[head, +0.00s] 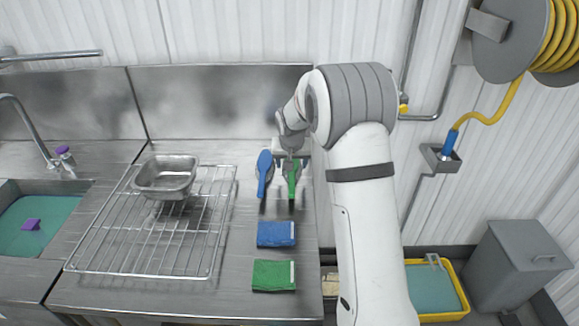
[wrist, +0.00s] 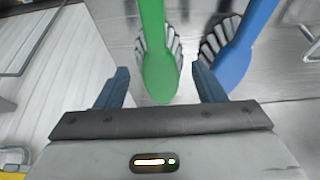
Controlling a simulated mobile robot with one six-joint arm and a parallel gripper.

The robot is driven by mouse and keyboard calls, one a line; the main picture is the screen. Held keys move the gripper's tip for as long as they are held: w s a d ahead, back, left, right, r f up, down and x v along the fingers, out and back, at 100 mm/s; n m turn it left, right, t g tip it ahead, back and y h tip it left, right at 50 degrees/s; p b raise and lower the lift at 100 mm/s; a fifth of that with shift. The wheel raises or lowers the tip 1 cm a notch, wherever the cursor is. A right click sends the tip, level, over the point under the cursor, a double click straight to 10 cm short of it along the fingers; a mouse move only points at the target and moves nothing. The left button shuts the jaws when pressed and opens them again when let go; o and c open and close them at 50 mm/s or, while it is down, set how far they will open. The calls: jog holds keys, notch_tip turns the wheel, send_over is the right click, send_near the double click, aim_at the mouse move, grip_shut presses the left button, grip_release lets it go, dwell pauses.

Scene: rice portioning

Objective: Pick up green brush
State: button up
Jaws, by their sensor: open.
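The green brush (head: 292,182) lies on the steel counter near its right end, beside a blue brush (head: 264,172). In the wrist view the green brush (wrist: 160,75) has its rounded end between the two fingers, with bristles showing at both sides. My gripper (wrist: 160,85) is open, with a finger on either side of the green brush and visible gaps to it. In the head view my gripper (head: 290,155) is over the far part of the green brush and partly hides it. The blue brush (wrist: 237,60) shows just to the right, outside the right finger.
A blue cloth (head: 276,234) and a green cloth (head: 273,275) lie nearer on the counter. A wire rack (head: 150,250) with a metal pan (head: 166,172) stands to the left, near a sink (head: 40,190). The steel backsplash (head: 220,100) rises behind.

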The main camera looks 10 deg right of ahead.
jog(key=shift+p+x, duration=0.4)
jog(key=shift+x, duration=1.6)
jog(key=shift+c, duration=0.3)
jog(key=shift+r, duration=0.1)
jog(key=c, duration=1.1)
